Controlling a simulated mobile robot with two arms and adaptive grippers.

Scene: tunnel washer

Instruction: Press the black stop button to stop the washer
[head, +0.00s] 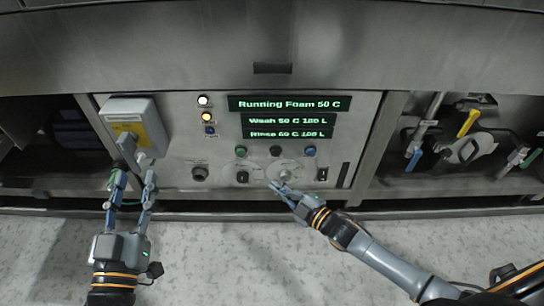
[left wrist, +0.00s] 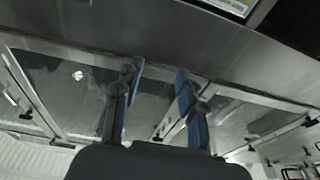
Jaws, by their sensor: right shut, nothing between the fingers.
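The black button (head: 275,151) sits in a row on the washer's control panel (head: 220,175), between a green button (head: 241,151) and a blue button (head: 309,151). The top display (head: 288,104) reads "Running Foam 50 C". My right gripper (head: 278,186) is shut and empty, its tips below the black button, in front of the panel's lower part by a round dial (head: 286,173). I cannot tell whether it touches the panel. My left gripper (head: 132,180) is open and empty, below a grey and yellow switch box. Its spread blue fingers also show in the left wrist view (left wrist: 156,88).
The switch box (head: 130,112) juts out at the panel's left. White, amber and blue lamps (head: 206,115) stand beside the displays. A dark knob (head: 200,173) and black switches (head: 322,174) sit low on the panel. An open bay at right holds valves with coloured handles (head: 468,122).

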